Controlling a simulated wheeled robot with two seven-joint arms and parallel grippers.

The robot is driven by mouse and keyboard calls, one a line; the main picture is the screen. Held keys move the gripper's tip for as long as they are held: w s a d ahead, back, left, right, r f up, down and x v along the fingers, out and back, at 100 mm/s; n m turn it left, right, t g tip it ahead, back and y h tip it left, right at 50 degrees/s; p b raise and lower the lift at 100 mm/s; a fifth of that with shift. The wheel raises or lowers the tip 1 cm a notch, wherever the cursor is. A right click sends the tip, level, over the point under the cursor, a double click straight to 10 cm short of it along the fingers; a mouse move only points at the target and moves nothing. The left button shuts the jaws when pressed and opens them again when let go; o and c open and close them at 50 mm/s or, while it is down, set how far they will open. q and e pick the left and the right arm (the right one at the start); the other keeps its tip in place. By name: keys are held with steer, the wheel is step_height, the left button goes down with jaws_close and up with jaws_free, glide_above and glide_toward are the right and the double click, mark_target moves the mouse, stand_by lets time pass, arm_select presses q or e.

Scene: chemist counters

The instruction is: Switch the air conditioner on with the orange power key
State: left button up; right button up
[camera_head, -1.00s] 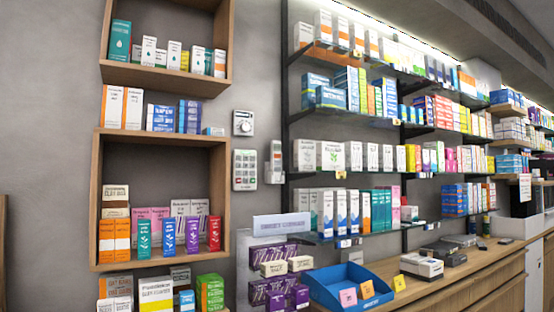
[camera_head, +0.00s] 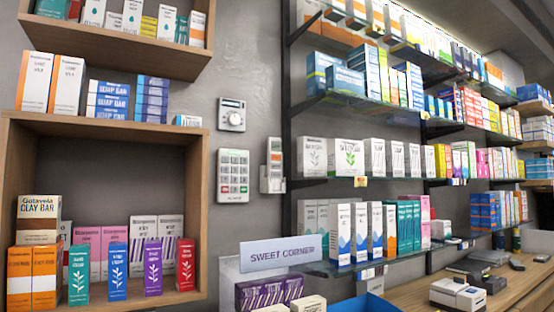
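Three white devices are on the grey wall between the wooden shelves and the glass shelves. A dial unit (camera_head: 232,114) with a round knob is at the top. Below it is a keypad panel (camera_head: 234,175) with rows of small keys, some of them red and green. To its right is a narrow handset-like unit (camera_head: 273,165), seen at an angle, its keys too small to make out. Neither of my grippers is in view.
A wooden box shelf (camera_head: 195,215) with cartons stands left of the devices. Glass shelves (camera_head: 330,265) full of boxes are to the right. The wall around the devices is bare.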

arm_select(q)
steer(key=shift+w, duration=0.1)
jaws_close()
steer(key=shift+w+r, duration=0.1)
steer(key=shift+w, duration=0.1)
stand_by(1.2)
